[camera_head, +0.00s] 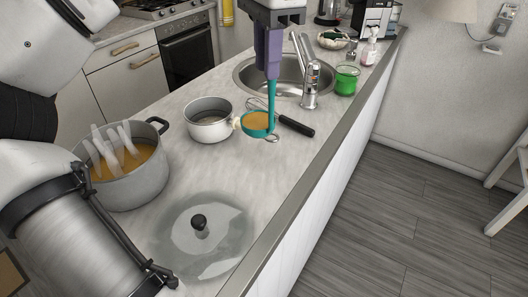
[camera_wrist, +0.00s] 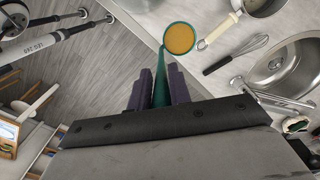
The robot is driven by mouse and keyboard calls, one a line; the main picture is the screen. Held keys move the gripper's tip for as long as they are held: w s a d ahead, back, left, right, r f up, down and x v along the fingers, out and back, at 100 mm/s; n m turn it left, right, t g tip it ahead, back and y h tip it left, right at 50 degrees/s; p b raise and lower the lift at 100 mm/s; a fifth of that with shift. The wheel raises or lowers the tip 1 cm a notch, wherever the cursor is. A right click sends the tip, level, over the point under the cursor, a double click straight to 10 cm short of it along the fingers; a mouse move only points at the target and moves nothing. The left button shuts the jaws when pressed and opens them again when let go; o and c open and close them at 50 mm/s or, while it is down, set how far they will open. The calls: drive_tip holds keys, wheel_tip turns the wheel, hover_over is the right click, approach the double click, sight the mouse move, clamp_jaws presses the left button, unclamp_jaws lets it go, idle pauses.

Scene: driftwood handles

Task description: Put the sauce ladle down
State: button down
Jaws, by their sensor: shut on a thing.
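The sauce ladle (camera_head: 271,104) is teal, with orange-brown sauce in its round bowl. My gripper (camera_head: 269,72) is shut on its handle, which hangs upright with the bowl at the bottom. The bowl appears over the counter (camera_head: 165,211), just right of the small pot and in front of the whisk; whether it touches the counter I cannot tell. In the wrist view the ladle's bowl (camera_wrist: 179,39) shows beyond my gripper (camera_wrist: 160,84), with the teal handle between the purple fingers.
A small pot (camera_head: 208,132) with a cream handle and a black-handled whisk (camera_head: 296,125) lie close by. A large steaming pot (camera_head: 135,192) stands left, a glass lid (camera_head: 199,224) in front. The sink (camera_head: 246,84), faucet (camera_head: 312,85) and green jar (camera_head: 346,81) are behind.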

wheel_tip(320, 180, down, 16)
drive_tip(key=shift+r, duration=0.2)
drive_tip(key=shift+w, duration=0.1)
drive_tip(key=shift+f, duration=0.2)
drive_tip(key=c, duration=1.3)
unclamp_jaws()
drive_tip(key=shift+r, duration=0.1)
wheel_tip(320, 180, up, 12)
drive_tip(key=shift+r, duration=0.15)
